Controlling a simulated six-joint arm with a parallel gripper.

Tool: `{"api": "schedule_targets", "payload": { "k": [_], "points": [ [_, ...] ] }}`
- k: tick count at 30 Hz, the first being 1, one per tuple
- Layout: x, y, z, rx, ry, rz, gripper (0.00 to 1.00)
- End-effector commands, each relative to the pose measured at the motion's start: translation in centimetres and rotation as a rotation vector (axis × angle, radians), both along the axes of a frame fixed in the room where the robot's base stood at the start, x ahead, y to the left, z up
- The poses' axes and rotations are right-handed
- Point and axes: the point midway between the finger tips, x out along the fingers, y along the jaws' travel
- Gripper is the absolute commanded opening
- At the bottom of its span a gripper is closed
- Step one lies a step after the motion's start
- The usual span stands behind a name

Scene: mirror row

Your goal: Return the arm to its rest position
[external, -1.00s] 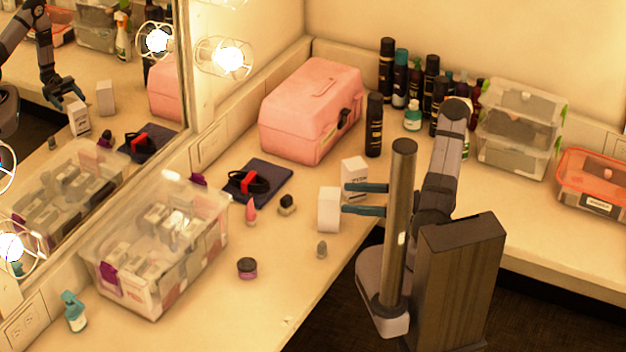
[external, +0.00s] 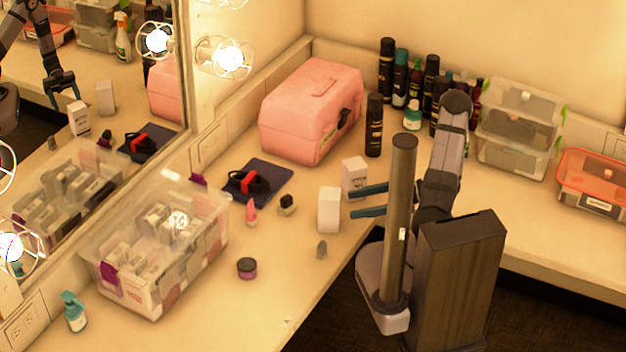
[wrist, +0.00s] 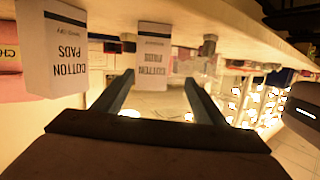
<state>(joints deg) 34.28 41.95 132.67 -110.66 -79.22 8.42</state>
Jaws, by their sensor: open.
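My gripper (external: 370,201) is open and empty above the counter, its two blue fingers apart and pointing left. In the wrist view my gripper (wrist: 160,98) also shows with nothing between its fingers. A white cotton pads box (external: 329,210) stands upright on the counter just left of the fingertips. A second white box (external: 354,176) stands just behind it. In the wrist view the two boxes read "cotton pads": a nearer one (wrist: 52,48) at left and a farther one (wrist: 153,57) by the left finger. My arm's column hides part of the wrist.
A clear lidded bin (external: 160,245) stands at left by the mirror. Small items, including a dark jar (external: 247,268) and a grey piece (external: 321,249), stand on the front counter. A pink case (external: 311,112), a black spray can (external: 374,125) and bottles stand behind.

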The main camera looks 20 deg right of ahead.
Motion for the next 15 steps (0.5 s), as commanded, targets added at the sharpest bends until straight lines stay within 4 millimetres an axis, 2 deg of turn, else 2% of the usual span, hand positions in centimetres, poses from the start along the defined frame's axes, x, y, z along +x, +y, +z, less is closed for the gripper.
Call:
{"api": "schedule_targets", "payload": {
  "k": [1,4,8,12,15],
  "points": [
    [0.1,-0.5,0.6,-0.079,0.024,0.031,0.65],
    [0.4,-2.3,0.1,-0.258,0.092,0.063,0.65],
    [2.1,-5.5,0.1,-0.485,0.141,0.029,0.65],
    [5.5,-8.3,1.0,-0.657,0.131,-0.096,0.65],
    [8.4,-9.6,2.2,-0.731,0.097,-0.226,0.65]
  ]
}}
